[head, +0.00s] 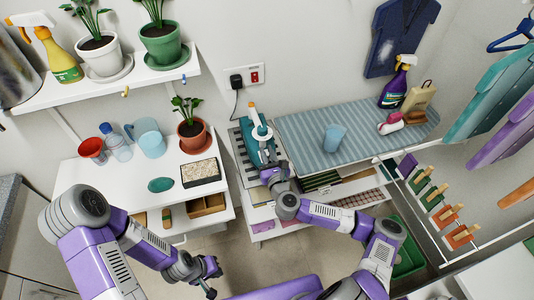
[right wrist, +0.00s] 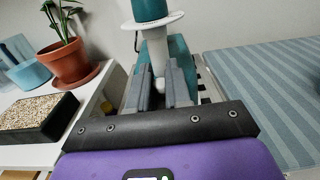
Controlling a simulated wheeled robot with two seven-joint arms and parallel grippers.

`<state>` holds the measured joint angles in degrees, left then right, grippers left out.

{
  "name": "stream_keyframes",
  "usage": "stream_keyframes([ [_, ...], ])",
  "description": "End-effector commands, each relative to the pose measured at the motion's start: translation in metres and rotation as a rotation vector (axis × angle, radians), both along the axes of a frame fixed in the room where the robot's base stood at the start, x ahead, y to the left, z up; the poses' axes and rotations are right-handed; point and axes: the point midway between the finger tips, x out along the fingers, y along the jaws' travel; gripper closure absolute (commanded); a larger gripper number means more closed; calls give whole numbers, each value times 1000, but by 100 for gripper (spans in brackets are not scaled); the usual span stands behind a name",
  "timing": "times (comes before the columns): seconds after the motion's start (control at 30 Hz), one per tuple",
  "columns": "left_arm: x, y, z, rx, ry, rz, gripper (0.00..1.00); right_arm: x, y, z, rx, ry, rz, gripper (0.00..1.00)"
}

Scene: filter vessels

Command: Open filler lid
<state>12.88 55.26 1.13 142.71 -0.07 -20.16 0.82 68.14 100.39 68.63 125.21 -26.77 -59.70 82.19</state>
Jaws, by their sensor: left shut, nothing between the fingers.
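A teal and white steam iron (head: 257,137) with an orange tip stands on the grey rest at the left end of the ironing board. In the right wrist view its teal body (right wrist: 153,50) and white parts show straight ahead. I cannot make out its filler lid for certain. My right gripper (head: 268,173) is at the iron's near end. In the right wrist view its two grey fingers (right wrist: 159,82) are apart, with a white rounded part of the iron between or just beyond them; contact is unclear. My left gripper (head: 210,277) is shut and empty, low, in front of the white cabinet.
The white cabinet (head: 120,190) at left carries a potted plant (head: 192,133), a blue mug (head: 147,138) and a tray of pebbles (head: 201,172). Clothes hang at right.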

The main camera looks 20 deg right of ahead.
Motion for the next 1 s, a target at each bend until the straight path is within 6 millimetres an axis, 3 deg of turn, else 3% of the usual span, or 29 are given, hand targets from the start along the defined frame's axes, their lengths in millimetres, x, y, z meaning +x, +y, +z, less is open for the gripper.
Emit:
stream_keyframes([
  [0.47,0,0,5,0,0,0,100,0,2,4,-90,-4,1,100],
  [1.0,0,0,22,0,0,0,100,0,15,14,-560,-22,0,100],
])
